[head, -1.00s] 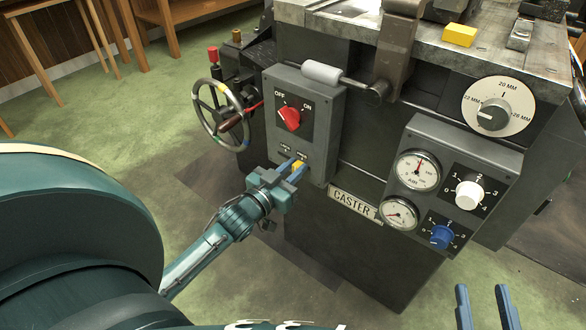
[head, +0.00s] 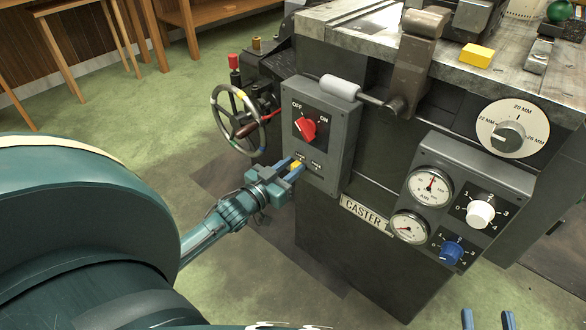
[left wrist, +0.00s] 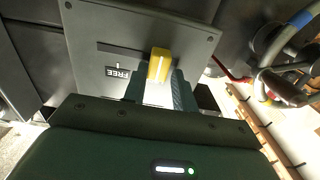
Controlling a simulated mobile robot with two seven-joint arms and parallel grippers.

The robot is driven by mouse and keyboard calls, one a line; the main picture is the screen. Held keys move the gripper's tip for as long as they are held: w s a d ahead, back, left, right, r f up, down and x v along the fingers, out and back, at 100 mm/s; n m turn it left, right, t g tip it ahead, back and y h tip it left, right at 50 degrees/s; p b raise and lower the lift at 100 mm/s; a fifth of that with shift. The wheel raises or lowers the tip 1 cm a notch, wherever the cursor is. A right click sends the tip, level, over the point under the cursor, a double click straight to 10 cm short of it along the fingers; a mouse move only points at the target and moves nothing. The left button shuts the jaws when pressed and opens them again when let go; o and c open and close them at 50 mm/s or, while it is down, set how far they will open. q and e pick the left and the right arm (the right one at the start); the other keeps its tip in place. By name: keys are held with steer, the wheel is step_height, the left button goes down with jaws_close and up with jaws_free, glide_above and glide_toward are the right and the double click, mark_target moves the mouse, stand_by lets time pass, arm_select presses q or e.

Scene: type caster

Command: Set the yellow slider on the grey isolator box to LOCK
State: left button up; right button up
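The grey isolator box (head: 327,125) is on the machine's front, with a red rotary knob (head: 306,129) between OFF and ON marks. The yellow slider (head: 297,164) is near its lower edge, below the left of two small labels. In the left wrist view the slider (left wrist: 160,65) stands away from the FREE label (left wrist: 118,73), which appears upside down; the other label cannot be seen there. My right gripper (head: 488,319) is empty, fingers apart, at the bottom edge.
A handwheel (head: 236,122) stands just left of the box, and a grey roller handle (head: 341,88) juts above it. A panel with gauges (head: 432,188) and white and blue knobs is to the right.

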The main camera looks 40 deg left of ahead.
arm_select(q)
steer(key=o, duration=0.4)
steer(key=shift+a, duration=0.1)
steer(key=shift+c, duration=0.2)
arm_select(e)
steer(key=shift+r, duration=0.35)
steer(key=shift+w, duration=0.1)
arm_select(q)
steer(key=shift+s, duration=0.15)
steer(key=s+a+p, duration=0.1)
steer(key=s+p, duration=0.2)
steer(key=s, duration=0.9)
steer(key=shift+s+p, duration=0.3)
steer(key=shift+s, duration=0.1)
arm_select(e)
steer(key=shift+w+d+f+m+g+h, duration=0.1)
steer(key=shift+d+m+g+h, duration=0.25)
steer(key=shift+h, duration=0.2)
steer(key=shift+w+d+f+m+g+h, duration=0.1)
steer(key=shift+d+m+g+h, duration=0.25)
steer(key=shift+h, duration=0.2)
